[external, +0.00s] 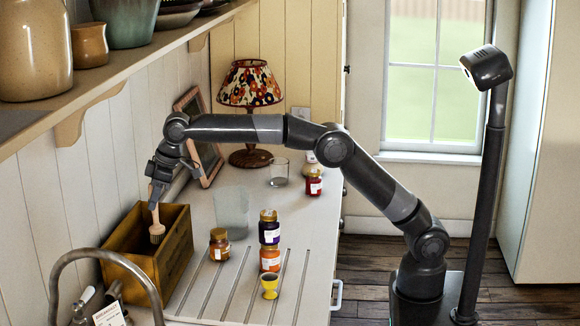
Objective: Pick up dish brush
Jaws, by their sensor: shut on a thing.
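The dish brush (156,231) has a pale wooden handle and a round bristle head. My gripper (155,185) is shut on the handle's upper end. The brush hangs roughly upright, bristles down, over the wooden box (176,252) on the counter. Its head shows at about the height of the box's rim, in front of the inner wall. I cannot tell whether it touches the box. The fingertips are small and partly merge with the dark wrist.
A curved tap (105,252) stands in front of the box. Several jars, including an orange one (270,260), and a yellow egg cup (270,286) stand to its right. A framed picture (205,160), a lamp (249,84) and a glass (279,172) are behind. A shelf (130,65) overhangs at upper left.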

